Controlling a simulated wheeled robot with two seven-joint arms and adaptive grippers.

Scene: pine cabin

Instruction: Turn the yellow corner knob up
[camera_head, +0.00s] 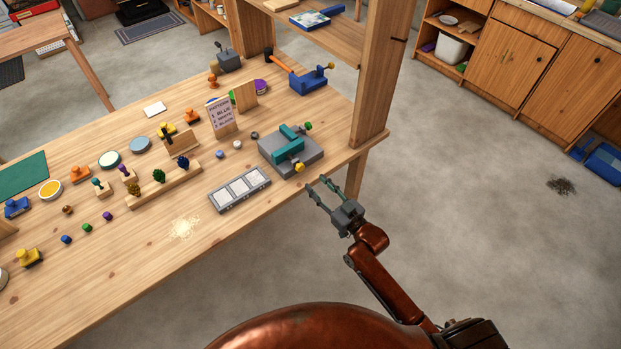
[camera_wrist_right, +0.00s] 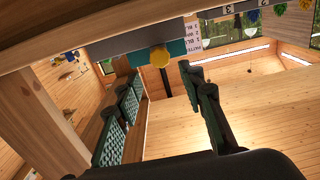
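The yellow corner knob (camera_head: 299,167) sits at the near corner of a grey block with a teal clamp part (camera_head: 289,146), close to the table's edge. It also shows in the right wrist view as a yellow knob (camera_wrist_right: 159,58), beyond the fingers. A green knob (camera_head: 308,126) is on the block's far corner. My right gripper (camera_head: 322,190) is open and empty, just off the table edge, apart from the yellow knob. In the right wrist view its fingers (camera_wrist_right: 165,100) stand wide apart with nothing between them. My left gripper is not in view.
A wooden post (camera_head: 380,80) rises at the table's right edge, close to the block. A grey three-panel tray (camera_head: 240,190) lies left of the block. A pattern card (camera_head: 221,115) and several stamps and knobs stand farther left.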

